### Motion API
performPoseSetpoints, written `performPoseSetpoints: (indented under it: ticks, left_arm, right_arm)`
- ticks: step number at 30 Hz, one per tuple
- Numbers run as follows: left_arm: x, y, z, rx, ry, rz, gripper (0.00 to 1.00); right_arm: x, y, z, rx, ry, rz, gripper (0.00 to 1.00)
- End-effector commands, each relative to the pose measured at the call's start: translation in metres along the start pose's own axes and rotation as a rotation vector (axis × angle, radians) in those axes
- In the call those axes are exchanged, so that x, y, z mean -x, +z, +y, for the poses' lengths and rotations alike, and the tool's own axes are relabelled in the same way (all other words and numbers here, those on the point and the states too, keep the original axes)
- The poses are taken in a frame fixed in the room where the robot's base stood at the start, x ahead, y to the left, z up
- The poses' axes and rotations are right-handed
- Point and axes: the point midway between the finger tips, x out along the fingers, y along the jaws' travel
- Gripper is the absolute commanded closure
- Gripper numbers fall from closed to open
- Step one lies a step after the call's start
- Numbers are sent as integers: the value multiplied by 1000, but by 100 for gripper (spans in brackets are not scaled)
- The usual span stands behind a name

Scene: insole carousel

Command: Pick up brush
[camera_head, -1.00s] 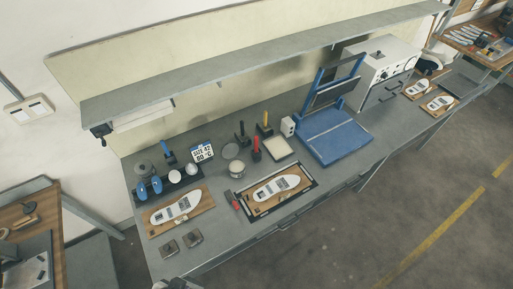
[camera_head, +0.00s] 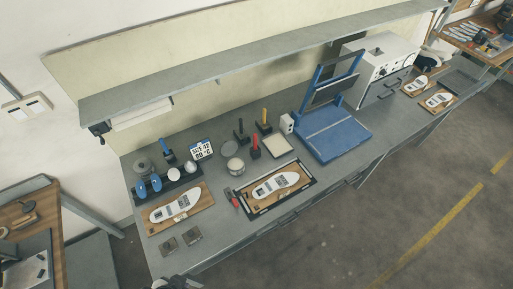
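Several upright tools with coloured handles stand on the grey bench: a blue-handled one (camera_head: 168,156), a black one (camera_head: 240,135), a red one (camera_head: 255,147) and a yellow one (camera_head: 264,121). A red-handled tool (camera_head: 232,198) lies flat beside the black-framed board. I cannot tell which of these is the brush, as the working ends are too small to see. A dark and light piece of my arm or gripper, likely the left (camera_head: 178,282), shows at the bottom edge, apart from all tools. Its fingers are mostly cut off. My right gripper is not in view.
White insoles lie on a left board (camera_head: 157,217) and a framed board (camera_head: 250,201). Two small metal blocks (camera_head: 192,235), round tins (camera_head: 236,166), a sign (camera_head: 201,149) and a blue press (camera_head: 335,136) stand nearby. A shelf (camera_head: 250,70) overhangs the back.

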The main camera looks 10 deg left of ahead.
Motion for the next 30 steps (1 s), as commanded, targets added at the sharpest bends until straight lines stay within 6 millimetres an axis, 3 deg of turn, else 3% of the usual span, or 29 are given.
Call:
performPoseSetpoints:
  ticks: [11,27,30]
  left_arm:
    - [0,0,0,0,0,0,100]
    - [0,0,0,0,0,0,49]
    - [0,0,0,0,0,0,49]
  right_arm:
    - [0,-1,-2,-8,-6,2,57]
    - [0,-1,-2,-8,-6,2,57]
    - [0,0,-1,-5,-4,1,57]
